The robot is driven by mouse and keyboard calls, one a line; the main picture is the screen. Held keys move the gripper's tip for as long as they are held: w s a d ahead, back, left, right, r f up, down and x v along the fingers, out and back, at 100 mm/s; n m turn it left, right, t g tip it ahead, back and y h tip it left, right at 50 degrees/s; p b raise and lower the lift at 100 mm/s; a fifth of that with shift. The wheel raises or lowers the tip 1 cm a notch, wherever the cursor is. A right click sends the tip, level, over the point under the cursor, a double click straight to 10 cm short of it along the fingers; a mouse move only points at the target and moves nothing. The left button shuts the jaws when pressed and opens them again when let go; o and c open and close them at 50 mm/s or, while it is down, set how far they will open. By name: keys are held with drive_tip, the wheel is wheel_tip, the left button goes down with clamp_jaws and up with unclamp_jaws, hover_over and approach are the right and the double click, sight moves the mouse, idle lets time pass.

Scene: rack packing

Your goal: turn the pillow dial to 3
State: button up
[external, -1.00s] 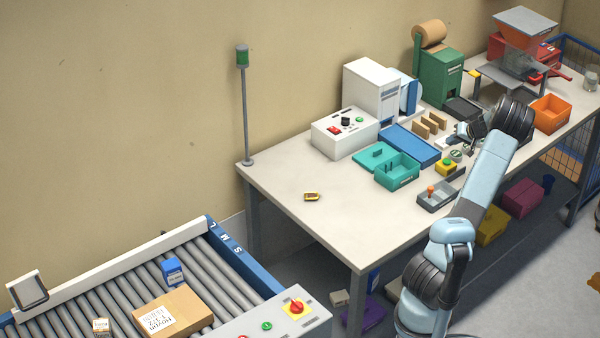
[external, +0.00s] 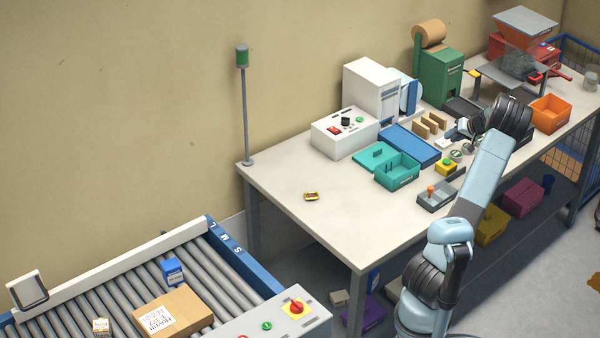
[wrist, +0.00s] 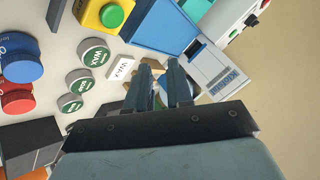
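A white control box (external: 344,133) stands at the table's back edge, left of my arm. On its top are a black dial (external: 345,121), a red switch (external: 333,130) and a green button (external: 360,120). I cannot read any dial marking or pointer position. In the wrist view, part of the box (wrist: 232,18) shows at the top right, with a dark knob at its edge. My gripper (wrist: 162,68) is open and empty, its two fingers apart above the table. In the external view my gripper (external: 458,134) is well right of the dial.
A white machine (external: 370,92) and a green machine (external: 437,77) stand behind. A blue tray (external: 409,146), teal bin (external: 397,172) and yellow box with green button (external: 446,167) lie between. Round green-topped items (wrist: 95,52) are near my gripper. The table's left end is mostly clear.

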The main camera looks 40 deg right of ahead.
drive_tip(key=o, duration=0.7)
wheel_tip(320, 180, up, 16)
drive_tip(key=shift+r, duration=0.1)
drive_tip(key=n+g+h, duration=0.2)
drive_tip(key=n+g, duration=0.7)
drive_tip(key=n, duration=0.6)
hover_over(345, 120)
wheel_tip(345, 120, down, 3)
wheel_tip(345, 120, down, 16)
drive_tip(key=shift+d+f, duration=0.15)
drive_tip(key=shift+f, duration=0.1)
drive_tip(key=shift+m, duration=0.3)
drive_tip(key=c, duration=1)
